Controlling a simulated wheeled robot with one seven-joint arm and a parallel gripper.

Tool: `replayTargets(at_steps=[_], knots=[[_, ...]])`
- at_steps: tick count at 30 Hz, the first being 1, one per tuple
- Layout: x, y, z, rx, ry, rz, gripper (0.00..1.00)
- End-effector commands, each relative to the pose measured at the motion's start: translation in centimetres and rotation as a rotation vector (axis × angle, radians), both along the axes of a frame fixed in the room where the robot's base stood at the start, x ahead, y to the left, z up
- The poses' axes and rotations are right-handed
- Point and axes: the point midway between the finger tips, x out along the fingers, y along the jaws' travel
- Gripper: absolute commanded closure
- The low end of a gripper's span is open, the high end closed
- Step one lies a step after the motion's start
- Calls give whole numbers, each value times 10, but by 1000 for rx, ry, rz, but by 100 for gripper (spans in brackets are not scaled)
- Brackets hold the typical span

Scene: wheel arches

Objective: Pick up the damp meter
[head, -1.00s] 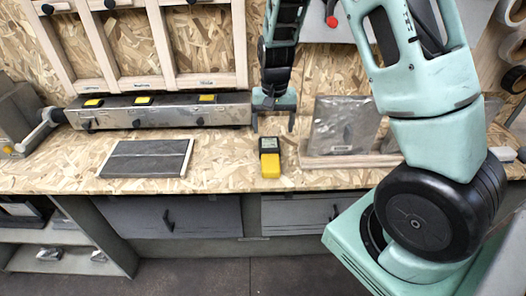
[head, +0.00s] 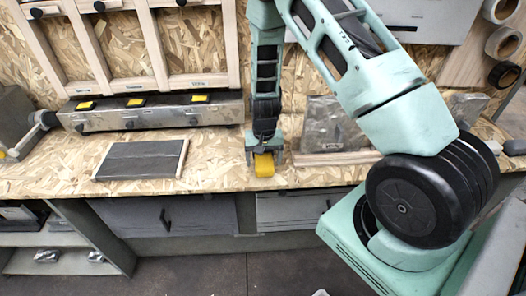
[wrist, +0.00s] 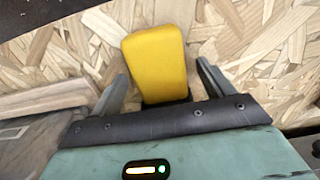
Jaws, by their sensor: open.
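The damp meter (head: 264,166) lies on the wooden workbench near its front edge. In the head view only its yellow end shows; my gripper hides the dark part. In the wrist view the yellow body (wrist: 155,62) stands between my fingers, slightly left of the middle, its dark end partly hidden by the gripper's edge. My gripper (head: 264,160) is open and low over the meter, with one finger on each side. In the wrist view my gripper (wrist: 164,85) shows a gap beside the meter, wider on the right.
A dark framed panel (head: 142,159) lies on the bench to the left. A metal box with yellow buttons (head: 155,113) runs along the back. A plastic-wrapped item (head: 331,127) stands on a wooden board just right of my gripper. Bare bench lies between the panel and the meter.

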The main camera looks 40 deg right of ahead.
Motion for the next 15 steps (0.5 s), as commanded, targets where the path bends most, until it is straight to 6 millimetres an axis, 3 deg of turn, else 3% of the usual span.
replayTargets(at_steps=[9,14,15], knots=[[0,0,-6,-1,-1,-1,20],[0,0,-6,-1,-1,0,62],[0,0,-6,-1,-1,0,64]])
